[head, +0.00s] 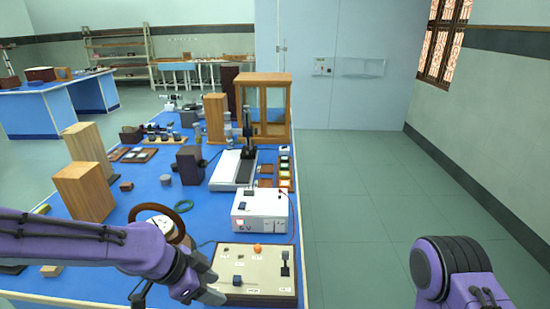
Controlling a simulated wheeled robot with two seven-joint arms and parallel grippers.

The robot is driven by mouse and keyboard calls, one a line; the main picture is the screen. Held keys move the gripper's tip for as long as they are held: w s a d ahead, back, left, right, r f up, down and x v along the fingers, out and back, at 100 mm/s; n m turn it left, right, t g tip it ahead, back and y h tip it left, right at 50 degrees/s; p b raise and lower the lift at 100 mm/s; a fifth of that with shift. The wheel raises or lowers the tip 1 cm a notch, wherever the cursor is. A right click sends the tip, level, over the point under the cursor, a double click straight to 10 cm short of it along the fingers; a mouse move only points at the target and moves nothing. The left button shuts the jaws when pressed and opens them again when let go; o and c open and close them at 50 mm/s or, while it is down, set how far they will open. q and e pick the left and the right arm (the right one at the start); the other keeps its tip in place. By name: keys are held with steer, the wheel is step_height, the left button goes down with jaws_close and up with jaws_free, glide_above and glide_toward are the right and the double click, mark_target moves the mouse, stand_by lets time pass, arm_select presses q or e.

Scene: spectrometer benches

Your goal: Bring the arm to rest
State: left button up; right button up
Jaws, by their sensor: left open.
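My left arm comes in from the left, purple with dark cables, over the near end of the blue bench. Its gripper (208,290) is open at the left side of a cream control panel (262,261). Nothing shows between its fingers. I cannot tell whether the fingertips touch the panel. Part of my right arm (452,275) shows at the bottom right, over the floor, and its gripper is out of view.
The blue bench (150,205) holds a white power box (260,213), a brown ring (160,222), wooden blocks (84,192), a grey instrument (233,170) and a glass-fronted wooden cabinet (266,104). Open green floor (350,200) lies right of the bench. Another bench (45,105) stands at the far left.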

arm_select(q)
steer(key=a+f+n+t+y+b, duration=0.1)
steer(key=a+f+n+t+y, duration=0.25)
steer(key=f+n, duration=0.45)
steer(key=a+f+n+t+y, duration=0.2)
steer(key=a+f+n, duration=0.3)
steer(key=f+n, duration=0.3)
steer(key=s+a+f+n+g+y, duration=0.1)
steer(key=s+f, duration=0.3)
steer(key=s, duration=0.4)
steer(key=s+a+f+n+g+y+b, duration=0.1)
steer(key=s+a+f+g, duration=0.1)
steer(key=s+a+f, duration=0.2)
steer(key=s+a+f+n+g+y, duration=0.1)
steer(key=s+a+f+g, duration=0.1)
steer(key=s+f, duration=0.4)
steer(key=s+a, duration=0.1)
steer(key=s, duration=0.4)
steer(key=shift+s+f+b, duration=0.2)
steer(key=shift+s+b, duration=0.1)
steer(key=shift+b, duration=0.05)
